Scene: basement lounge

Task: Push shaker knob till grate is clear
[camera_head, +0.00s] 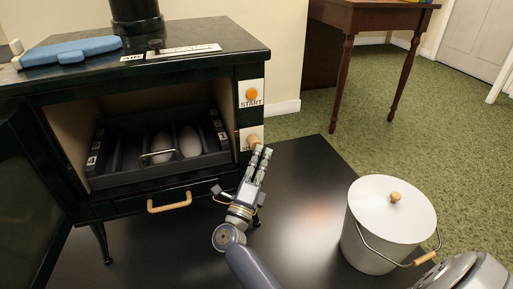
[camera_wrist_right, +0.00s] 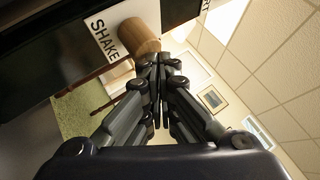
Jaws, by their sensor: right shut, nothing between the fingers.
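The shaker knob (camera_head: 254,141) is a light wooden cylinder on a white plate on the stove's right front post. In the right wrist view the knob (camera_wrist_right: 139,37) sticks out beside the word SHAKE. My right gripper (camera_head: 264,150) is shut and empty, with its fingertips at the knob; I cannot tell whether they touch. In the right wrist view its fingertips (camera_wrist_right: 160,60) lie just below the knob. The grate (camera_head: 112,183) is a dark slotted tray inside the open stove. Pale egg-shaped lumps (camera_head: 190,141) lie in its slots. My left gripper is not in view.
The stove door (camera_head: 28,200) stands open at the left. An orange START button (camera_head: 252,94) is above the knob. A drawer with a wooden handle (camera_head: 169,202) is below the grate. A lidded white bucket (camera_head: 372,250) stands on the black floor plate (camera_head: 305,180). A blue tool (camera_head: 70,51) lies on top.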

